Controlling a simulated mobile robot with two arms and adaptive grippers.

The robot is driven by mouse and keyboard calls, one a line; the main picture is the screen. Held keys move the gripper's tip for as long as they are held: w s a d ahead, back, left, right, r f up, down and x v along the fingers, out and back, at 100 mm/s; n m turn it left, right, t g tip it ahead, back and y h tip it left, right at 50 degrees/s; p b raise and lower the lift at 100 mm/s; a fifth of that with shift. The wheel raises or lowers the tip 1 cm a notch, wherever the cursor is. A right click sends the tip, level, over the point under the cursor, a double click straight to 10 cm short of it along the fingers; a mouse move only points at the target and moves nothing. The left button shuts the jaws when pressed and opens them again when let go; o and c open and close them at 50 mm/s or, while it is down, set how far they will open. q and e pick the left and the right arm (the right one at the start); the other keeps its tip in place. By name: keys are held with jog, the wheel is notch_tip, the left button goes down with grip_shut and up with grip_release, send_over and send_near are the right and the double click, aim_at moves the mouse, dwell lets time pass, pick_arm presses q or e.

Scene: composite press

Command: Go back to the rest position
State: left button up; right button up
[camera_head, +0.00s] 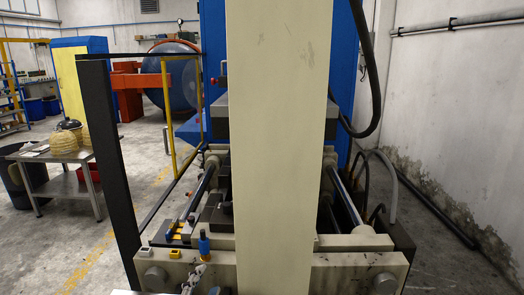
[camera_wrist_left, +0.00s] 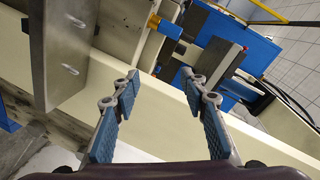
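My left gripper (camera_head: 194,279) shows at the bottom of the head view, just below the blue-and-yellow fitting (camera_head: 204,244) on the press's front beam. In the left wrist view, its two blue-padded fingers (camera_wrist_left: 160,82) are spread apart with nothing between them. The cream press beam (camera_wrist_left: 160,105) lies behind the fingers there, and the blue-and-yellow fitting (camera_wrist_left: 164,28) is beyond the fingertips. I cannot tell the exact gap to the beam. My right gripper is not in view.
A tall cream column (camera_head: 282,130) blocks the middle of the head view. A dark post (camera_head: 108,165) stands left of the press. A metal table (camera_head: 68,184) is farther left. Open floor lies between post and table. A black hose (camera_head: 372,85) hangs at right.

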pick_arm(q)
jog(key=s+a+f+n+g+y, duration=0.1)
jog(key=s+a+f+n+g, duration=0.25)
jog(key=s+f, duration=0.3)
jog(key=s+a+f+n+g+y, duration=0.1)
jog(key=s+a+f+n+g, duration=0.2)
jog(key=s+f, duration=0.4)
jog(key=s+f+n+g, duration=0.3)
jog(key=s+f, duration=0.1)
jog(key=s, duration=0.4)
jog(key=s+f+n+g, duration=0.2)
jog(key=s+f+g, duration=0.1)
jog(key=s, duration=0.5)
notch_tip(320, 180, down, 26)
jog(key=s+g, duration=0.1)
jog(key=s+a+f, duration=0.2)
jog(key=s+f, duration=0.6)
jog(key=s, duration=0.1)
jog(key=s+a+f+g, duration=0.1)
jog(key=s+f, duration=0.7)
jog(key=shift+s+a+f+h, duration=0.3)
jog(key=shift+s+a+f, duration=0.05)
jog(key=shift+s+a, duration=0.05)
